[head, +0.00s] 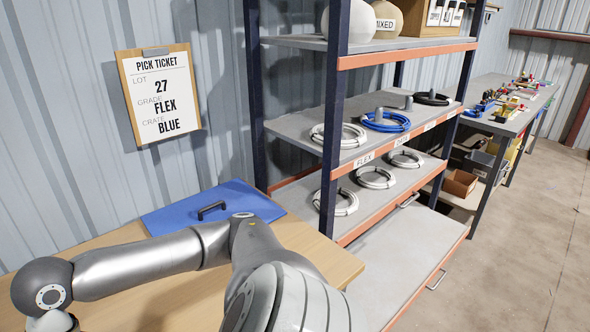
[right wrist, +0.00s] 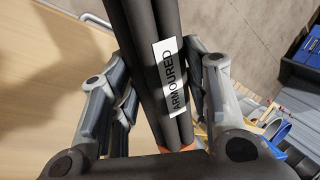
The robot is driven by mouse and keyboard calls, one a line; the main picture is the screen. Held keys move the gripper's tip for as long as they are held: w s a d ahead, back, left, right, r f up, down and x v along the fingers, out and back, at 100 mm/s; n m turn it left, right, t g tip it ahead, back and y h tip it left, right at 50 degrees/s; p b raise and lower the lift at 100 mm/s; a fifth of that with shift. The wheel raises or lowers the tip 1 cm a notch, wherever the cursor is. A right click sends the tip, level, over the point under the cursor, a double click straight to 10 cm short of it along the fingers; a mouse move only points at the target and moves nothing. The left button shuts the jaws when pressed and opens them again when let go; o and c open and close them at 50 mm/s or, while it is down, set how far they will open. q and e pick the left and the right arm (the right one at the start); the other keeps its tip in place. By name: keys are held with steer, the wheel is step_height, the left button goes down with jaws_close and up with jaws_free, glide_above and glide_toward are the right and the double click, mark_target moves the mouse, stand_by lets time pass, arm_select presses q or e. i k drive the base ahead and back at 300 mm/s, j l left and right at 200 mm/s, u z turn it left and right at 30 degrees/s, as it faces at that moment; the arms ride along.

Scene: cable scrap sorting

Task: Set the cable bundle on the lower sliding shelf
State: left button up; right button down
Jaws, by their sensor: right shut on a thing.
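In the right wrist view my right gripper (right wrist: 157,70) is shut around a bundle of thick black cables (right wrist: 150,40) with a white label reading ARMOURED. Its far end is out of frame, and an orange band shows near its lower end. The lower sliding shelf (head: 405,255) is a bare grey board low in the rack in the head view, with a handle on its front edge; it juts out past the shelf above. The head view shows neither the bundle nor my grippers. My left gripper is in neither view.
Coiled cables, white (head: 375,178), blue (head: 386,122) and black (head: 432,98), lie on the shelves above. A rack post (head: 333,130) stands at the front left. A pick ticket (head: 160,95) reads FLEX, BLUE.

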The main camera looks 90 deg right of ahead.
mark_target(388, 278)
steer(key=k+l+z, duration=0.1)
steer(key=z, duration=0.3)
steer(key=k+l+z, duration=0.1)
steer(key=l+z, duration=0.25)
steer(key=z, duration=0.4)
steer(key=k+l+z, duration=0.25)
steer(key=l, duration=0.6)
steer(key=l+z, duration=0.2)
steer(key=l, duration=1.2)
